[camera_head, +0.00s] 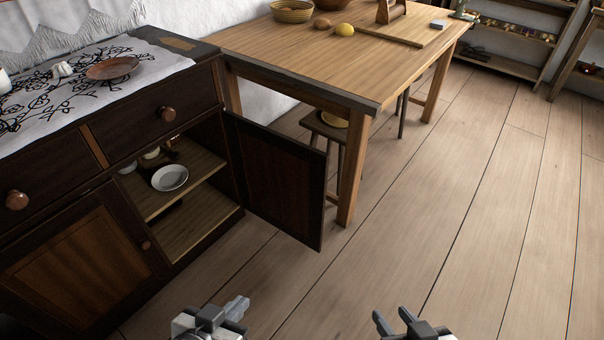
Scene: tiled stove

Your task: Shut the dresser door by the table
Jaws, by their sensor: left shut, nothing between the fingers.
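The dark dresser (205,95) stands at the left. Its right-hand door (282,180) is swung wide open toward the table, showing shelves inside. Its left-hand door (80,265) is shut, with a small round knob. The wooden table (300,50) stands just behind and to the right of the open door. My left gripper (238,308) is shut and empty at the bottom of the view, in front of the dresser and apart from the door. My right gripper (394,318) is at the bottom, right of the left one, its fingers apart with nothing between them.
A white bowl (170,178) and cups sit on the dresser's upper shelf (195,165). A stool (325,128) stands under the table, behind the open door. A cloth and a brown plate (112,68) lie on the dresser top. The wooden floor (450,200) at the right is clear.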

